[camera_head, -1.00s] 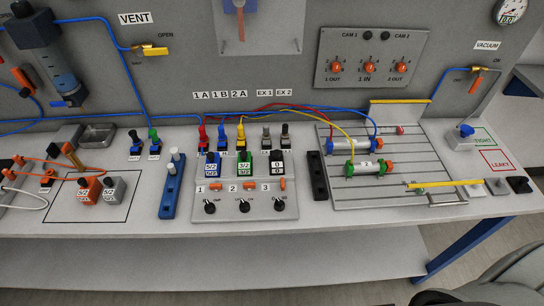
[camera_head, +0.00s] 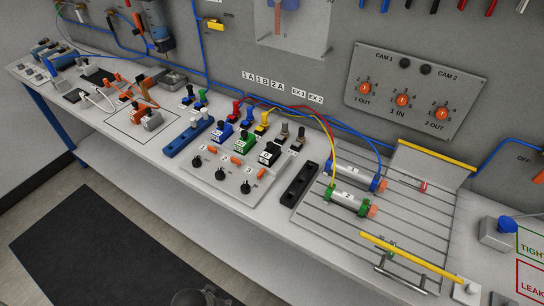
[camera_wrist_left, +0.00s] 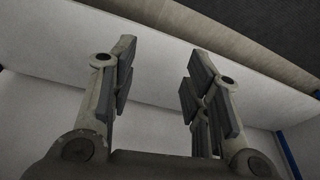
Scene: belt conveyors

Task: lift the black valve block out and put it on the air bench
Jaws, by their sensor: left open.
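The black valve block (camera_head: 268,154) is the rightmost of three labelled blocks in the valve row on the air bench (camera_head: 180,120). The green block (camera_head: 243,145) and the blue block (camera_head: 219,135) are to its left. The black block appears seated in its place. In the left wrist view my left gripper (camera_wrist_left: 158,80) is open, with nothing between its fingers. Pale flat surfaces are behind it, and no block shows there. My left gripper is not seen in the head view, so its distance from the block cannot be told. My right gripper is not in view.
A blue rail (camera_head: 189,138) stands left of the row and a black rail (camera_head: 299,186) stands right of it. The slotted plate (camera_head: 410,236) carries cylinders and a yellow bar. Coloured hoses rise behind the blocks. Orange hoses lie at left. Narrow bare bench strips show between fittings.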

